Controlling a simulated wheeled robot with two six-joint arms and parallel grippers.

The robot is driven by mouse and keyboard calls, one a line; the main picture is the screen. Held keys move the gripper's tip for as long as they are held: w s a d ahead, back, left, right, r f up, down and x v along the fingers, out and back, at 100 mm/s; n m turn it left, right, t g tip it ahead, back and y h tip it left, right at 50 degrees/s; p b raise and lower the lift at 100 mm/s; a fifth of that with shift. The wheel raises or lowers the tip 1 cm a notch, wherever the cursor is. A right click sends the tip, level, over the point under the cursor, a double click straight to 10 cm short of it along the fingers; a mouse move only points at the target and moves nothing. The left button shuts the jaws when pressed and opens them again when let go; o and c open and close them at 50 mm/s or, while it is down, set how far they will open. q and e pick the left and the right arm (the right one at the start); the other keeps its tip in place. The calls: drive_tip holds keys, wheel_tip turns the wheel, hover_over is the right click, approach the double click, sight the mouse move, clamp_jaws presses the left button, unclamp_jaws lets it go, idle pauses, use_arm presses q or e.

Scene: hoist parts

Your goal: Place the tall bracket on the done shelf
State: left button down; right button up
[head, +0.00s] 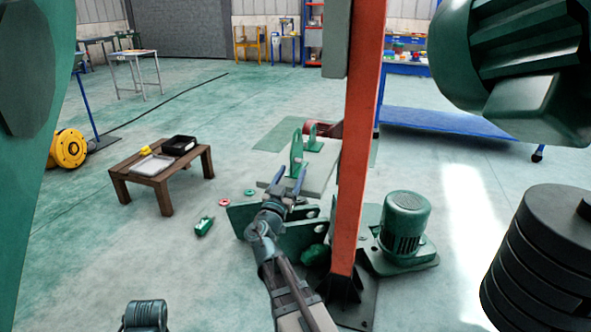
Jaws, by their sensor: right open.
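A tall green bracket (297,153) stands upright on a pale grey plate (318,171) on the floor. It has a hole near its top. A shorter green bracket (312,137) stands just behind it to the right. My right gripper (289,176) reaches in from below, its two fingers apart and pointing toward the tall bracket's lower part. The fingers overlap the plate in the picture, and I cannot tell whether they touch anything. I cannot tell which of the shelves at the back is the done shelf.
An orange post (358,140) rises just right of my right gripper, with a green motor (405,225) beside it. A low wooden table (165,196) stands left. Large green and black parts crowd the right edge. The left floor is mostly free.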

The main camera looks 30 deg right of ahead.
drive_tip(key=b+v, duration=0.1)
drive_tip(key=v, duration=0.6)
drive_tip(key=shift+s+f, duration=0.1)
drive_tip(key=s+a+f+n+g+y, duration=0.2)
drive_tip(key=s+a+f+g+y, duration=0.15)
drive_tip(key=f, duration=0.35)
drive_tip(key=s+a+f+n+g+y, duration=0.2)
drive_tip(key=a+f, duration=0.3)
drive_tip(key=f, duration=0.2)
drive_tip(key=s+a+f+n+g+y, duration=0.1)
drive_tip(key=s+a+f+g+y, duration=0.1)
drive_tip(key=s+a+f+g, duration=0.3)
drive_tip(key=s+a+f+n+g+y, duration=0.1)
drive_tip(key=s+a+f+n+y, duration=0.2)
drive_tip(key=a, duration=0.4)
drive_tip(key=s+a+f+n+g+y, duration=0.2)
drive_tip(key=s+a+f+n+y, duration=0.2)
drive_tip(key=a, duration=0.4)
drive_tip(key=shift+s+a+f+n, duration=0.15)
drive_tip(key=shift+s+f+n, duration=0.55)
drive_tip(key=shift+n, duration=0.2)
drive_tip(key=shift+r, duration=0.1)
